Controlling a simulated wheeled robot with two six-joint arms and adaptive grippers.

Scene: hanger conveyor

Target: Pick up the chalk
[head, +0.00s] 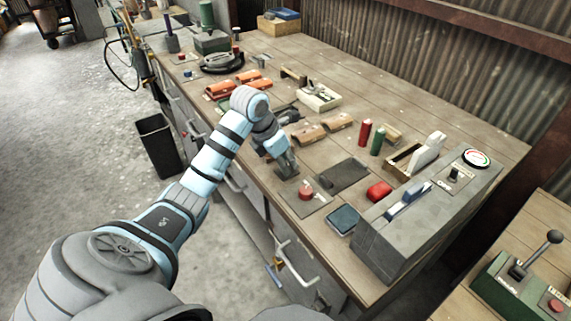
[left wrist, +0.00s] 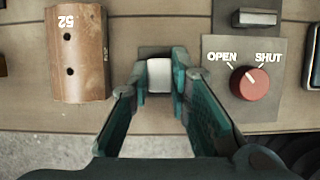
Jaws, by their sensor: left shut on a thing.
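The chalk (left wrist: 159,75) is a short white piece in the left wrist view, between the two fingertips. My left gripper (left wrist: 160,82) is shut on it, with one dark teal finger on each side. In the head view my left gripper (head: 287,168) is low over the front part of the workbench, left of the red knob. I cannot make out the chalk in the head view. A dark patch shows just behind the chalk in the left wrist view; whether the chalk touches the bench I cannot tell. My right gripper is not in view.
A red knob (left wrist: 249,83) on a grey plate marked OPEN and SHUT is close on the right. A brown block (left wrist: 77,60) marked 52 is on the left. The workbench (head: 440,115) also bears red and green cylinders and a grey console (head: 400,240).

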